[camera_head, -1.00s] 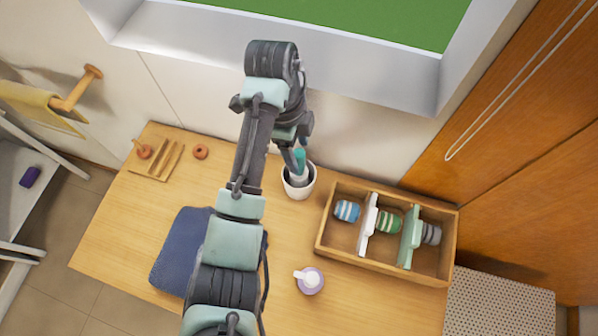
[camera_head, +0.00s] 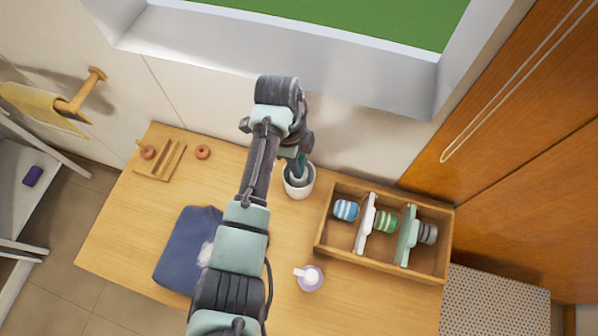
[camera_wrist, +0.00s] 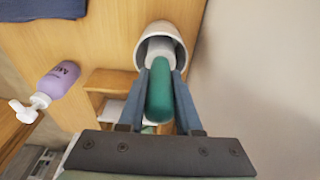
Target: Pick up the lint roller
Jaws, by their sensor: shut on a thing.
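The lint roller has a teal handle (camera_wrist: 159,95) and a pale roller end (camera_wrist: 157,50). Its roller end is inside a white cup (camera_head: 299,192), with the handle pointing up and out. The cup's rim also shows in the wrist view (camera_wrist: 140,45). My gripper (camera_wrist: 160,68) is shut on the lint roller, with one finger on each side of the handle just above the cup. In the head view my gripper (camera_head: 301,162) is over the cup and hides much of the handle.
A wooden divided box (camera_head: 327,234) with rolled items stands right of the cup. A purple pump bottle (camera_head: 311,280) stands in front. A folded blue cloth (camera_head: 176,255) lies left, partly behind my arm. The wall is close behind the cup.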

